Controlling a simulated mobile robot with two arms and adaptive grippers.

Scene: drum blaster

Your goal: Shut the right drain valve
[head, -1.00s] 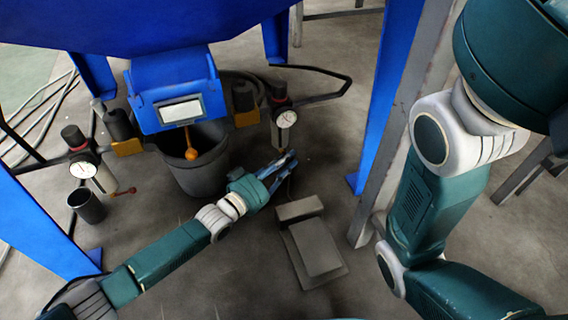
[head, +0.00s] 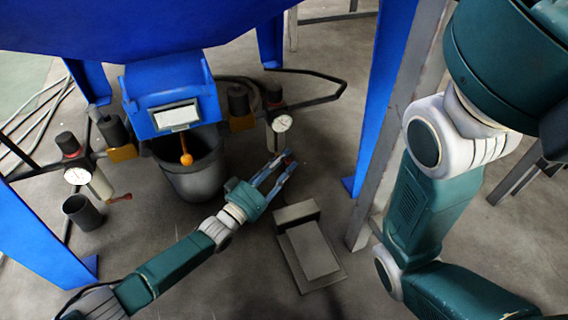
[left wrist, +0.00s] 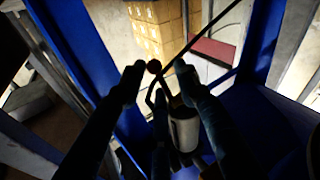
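The right drain valve's red-tipped handle (head: 288,154) shows below the right gauge (head: 282,123), at the tips of my left gripper (head: 280,165). The fingers are open, and I see no clear contact with the knob. The valve body is mostly hidden by the gripper. A pale cylinder (left wrist: 183,130) shows just beyond the fingers. My right arm is at the right of the head view; its gripper is out of frame.
A dark bucket (head: 195,175) stands under the blue hopper outlet (head: 170,88). A second valve with a red handle (head: 120,197) and a small cup (head: 82,212) are at the left. A grey pedal (head: 310,250) lies on the floor. A blue leg (head: 385,90) stands at the right.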

